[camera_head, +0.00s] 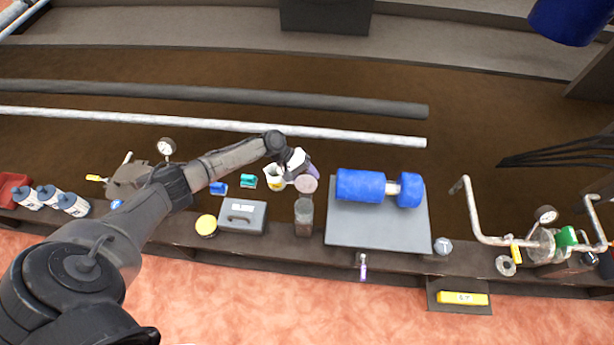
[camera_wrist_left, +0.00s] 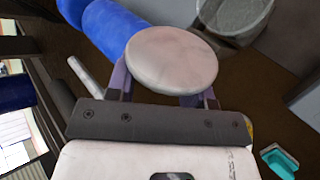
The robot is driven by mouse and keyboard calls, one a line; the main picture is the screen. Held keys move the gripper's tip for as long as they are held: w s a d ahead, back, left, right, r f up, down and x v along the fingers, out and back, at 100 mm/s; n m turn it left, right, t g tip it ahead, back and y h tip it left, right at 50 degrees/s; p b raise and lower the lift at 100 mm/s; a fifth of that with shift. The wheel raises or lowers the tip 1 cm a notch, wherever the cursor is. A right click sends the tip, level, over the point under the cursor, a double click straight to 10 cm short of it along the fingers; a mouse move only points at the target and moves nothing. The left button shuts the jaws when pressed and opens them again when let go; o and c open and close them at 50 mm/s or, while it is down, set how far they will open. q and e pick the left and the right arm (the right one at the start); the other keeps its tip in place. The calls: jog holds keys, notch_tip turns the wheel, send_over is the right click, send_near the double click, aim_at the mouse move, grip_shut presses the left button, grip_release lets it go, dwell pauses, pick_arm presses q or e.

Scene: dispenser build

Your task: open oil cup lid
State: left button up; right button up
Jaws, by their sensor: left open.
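The oil cup (camera_head: 304,216) is a grey, see-through upright cylinder on the bench, left of the grey plate. In the left wrist view the cup (camera_wrist_left: 236,14) shows at the top right with its top uncovered. The lid (camera_head: 306,184), a pale pinkish disc, is apart from the cup, just above it in the head picture. In the left wrist view the lid (camera_wrist_left: 172,58) lies between and over the purple fingers of my left gripper (camera_wrist_left: 162,88). This gripper (camera_head: 301,174) is open; finger contact with the lid is hidden. My right gripper is out of view.
A grey plate (camera_head: 345,232) with blue cylinders (camera_head: 360,186) stands right of the cup. A grey toolbox (camera_head: 242,217) and a yellow round tin (camera_head: 206,226) are to its left.

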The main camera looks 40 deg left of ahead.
pick_arm(q)
jog(key=p+v, duration=0.4)
jog(key=v, duration=0.9)
jog(key=shift+a+r, duration=0.25)
jog(key=shift+a, duration=0.05)
dwell(0.3)
